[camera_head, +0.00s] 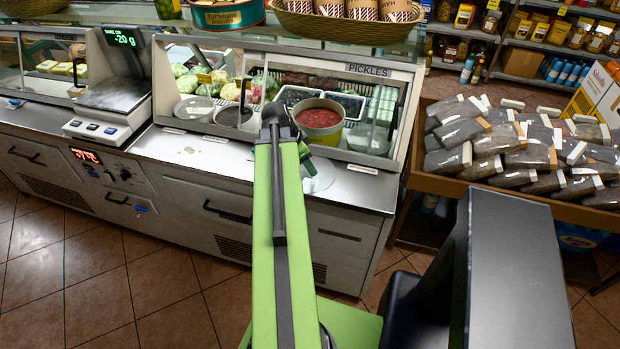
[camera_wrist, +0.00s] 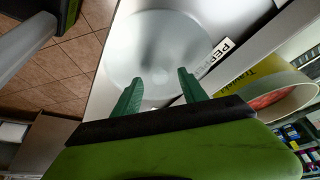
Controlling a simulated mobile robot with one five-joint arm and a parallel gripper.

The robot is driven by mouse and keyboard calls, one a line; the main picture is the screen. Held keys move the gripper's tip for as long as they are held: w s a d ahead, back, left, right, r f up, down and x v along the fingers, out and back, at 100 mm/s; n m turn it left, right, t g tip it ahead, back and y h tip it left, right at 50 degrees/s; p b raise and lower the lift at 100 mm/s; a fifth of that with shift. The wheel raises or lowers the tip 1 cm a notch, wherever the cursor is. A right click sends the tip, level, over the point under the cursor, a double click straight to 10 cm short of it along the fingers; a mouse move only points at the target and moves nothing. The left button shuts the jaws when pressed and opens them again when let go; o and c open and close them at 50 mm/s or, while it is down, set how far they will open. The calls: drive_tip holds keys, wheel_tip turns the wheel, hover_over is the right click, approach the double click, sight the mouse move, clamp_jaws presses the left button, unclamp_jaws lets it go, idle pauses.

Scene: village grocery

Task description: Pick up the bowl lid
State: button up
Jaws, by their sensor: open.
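The bowl lid (camera_wrist: 155,42) is a round, translucent whitish disc on the steel counter, filling the upper middle of the wrist view. In the head view the lid (camera_head: 321,176) lies right of my arm's end, partly hidden by it. My gripper (camera_wrist: 158,84) is open, its two green fingers apart and pointing at the lid's near part, with nothing held between them. In the head view the gripper (camera_head: 306,158) is mostly hidden behind my arm. I cannot tell whether the fingertips touch the lid.
A yellow-green tub (camera_head: 320,119) of red food stands in the glass display case behind the lid. A PEP... label (camera_wrist: 217,54) lies beside the lid. The counter ledge (camera_head: 195,147) to the left is mostly clear. A crate of packets (camera_head: 520,150) stands at right.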

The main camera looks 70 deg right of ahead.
drive_tip(key=shift+x, duration=0.8)
drive_tip(key=shift+r, duration=0.2)
clamp_jaws()
wheel_tip(320, 180, up, 10)
drive_tip(key=p, duration=1)
drive_tip(key=shift+w+a, duration=0.1)
drive_tip(key=shift+w, duration=0.1)
